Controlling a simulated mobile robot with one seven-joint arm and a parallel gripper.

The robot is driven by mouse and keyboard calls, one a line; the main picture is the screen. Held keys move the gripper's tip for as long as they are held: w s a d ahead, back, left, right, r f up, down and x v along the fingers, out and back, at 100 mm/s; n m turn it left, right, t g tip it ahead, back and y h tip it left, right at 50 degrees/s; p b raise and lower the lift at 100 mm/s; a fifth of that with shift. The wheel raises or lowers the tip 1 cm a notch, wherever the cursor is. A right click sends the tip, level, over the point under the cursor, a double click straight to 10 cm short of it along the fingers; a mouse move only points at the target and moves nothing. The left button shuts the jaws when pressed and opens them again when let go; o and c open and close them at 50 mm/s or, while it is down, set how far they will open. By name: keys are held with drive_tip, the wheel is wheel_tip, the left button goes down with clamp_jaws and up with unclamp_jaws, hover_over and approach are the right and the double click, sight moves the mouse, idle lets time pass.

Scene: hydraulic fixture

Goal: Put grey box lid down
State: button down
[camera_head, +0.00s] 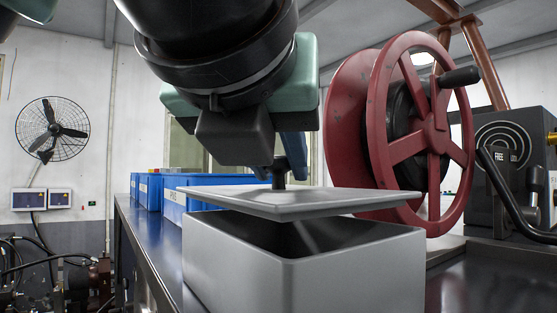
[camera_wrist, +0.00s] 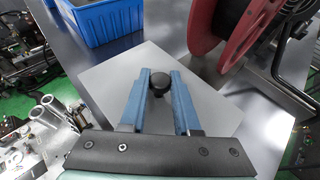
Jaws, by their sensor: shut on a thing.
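The grey box (camera_head: 320,270) stands on the table in the head view, its opening partly visible beneath the lid. The grey lid (camera_head: 310,204) is held above the box, slightly tilted and apart from the near rim. It also shows as a flat grey plate in the wrist view (camera_wrist: 205,105). My gripper (camera_head: 282,178) is above the lid, with its blue fingers shut on the lid's dark knob (camera_wrist: 158,80). Whether the lid touches the far rim cannot be told.
Blue bins (camera_head: 200,186) stand behind and to the left on the dark table (camera_head: 150,238). A red reel with a crank (camera_head: 380,135) stands right of the box. A black-handled device (camera_head: 510,160) is at the far right. Free table surface shows left of the box.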

drive_tip(key=shift+s+d+f, duration=0.1)
drive_tip(key=shift+f, duration=0.05)
drive_tip(key=shift+d+f, duration=0.25)
drive_tip(key=shift+d, duration=0.1)
drive_tip(key=c, duration=0.6)
unclamp_jaws()
drive_tip(key=shift+a, duration=0.2)
drive_tip(key=shift+d, duration=0.1)
